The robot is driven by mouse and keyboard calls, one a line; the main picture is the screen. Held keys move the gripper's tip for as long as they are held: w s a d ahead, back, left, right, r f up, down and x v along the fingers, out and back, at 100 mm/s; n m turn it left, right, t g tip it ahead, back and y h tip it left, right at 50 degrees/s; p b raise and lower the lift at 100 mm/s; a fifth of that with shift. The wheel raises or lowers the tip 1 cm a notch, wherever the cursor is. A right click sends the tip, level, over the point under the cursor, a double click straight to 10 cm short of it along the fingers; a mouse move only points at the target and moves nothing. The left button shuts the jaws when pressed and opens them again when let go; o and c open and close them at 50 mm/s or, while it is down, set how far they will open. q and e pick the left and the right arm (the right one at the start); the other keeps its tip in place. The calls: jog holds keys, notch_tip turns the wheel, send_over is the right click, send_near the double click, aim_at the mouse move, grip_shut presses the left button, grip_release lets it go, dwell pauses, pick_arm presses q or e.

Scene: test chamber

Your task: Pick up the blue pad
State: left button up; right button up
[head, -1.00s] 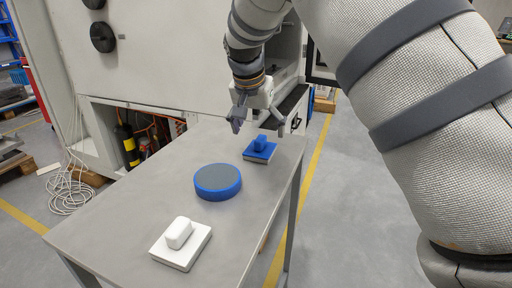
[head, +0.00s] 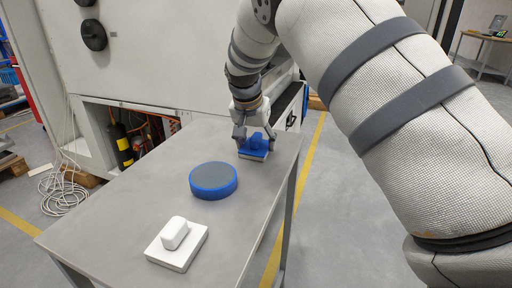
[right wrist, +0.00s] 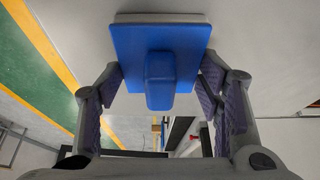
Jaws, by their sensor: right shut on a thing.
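The blue pad (head: 259,154) is a square plate with a raised blue block as its handle and a pale layer beneath. It is near the far right end of the grey table, and I cannot tell whether it is clear of the top. My right gripper (head: 254,139) is over it, fingers pointing down, shut on the pad. In the right wrist view the blue pad (right wrist: 160,42) fills the upper middle, with the fingers on either side of its block. My left gripper is not in view.
A round blue disc with a grey top (head: 213,178) sits mid-table (head: 130,190). A white pad with a white block (head: 178,246) lies nearer. A pale cabinet (head: 150,50) stands behind the table. The table's left part is clear.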

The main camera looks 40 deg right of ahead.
aim_at(257, 134)
jog(key=shift+r, duration=0.3)
notch_tip(257, 134, up, 3)
jog(key=shift+a+r, duration=0.1)
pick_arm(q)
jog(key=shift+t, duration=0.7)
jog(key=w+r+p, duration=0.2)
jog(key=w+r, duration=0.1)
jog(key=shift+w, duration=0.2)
pick_arm(e)
jog(key=s+a+r, duration=0.8)
jog(key=s+r, duration=0.1)
jog(key=s, duration=0.2)
jog(key=shift+s+a, duration=0.1)
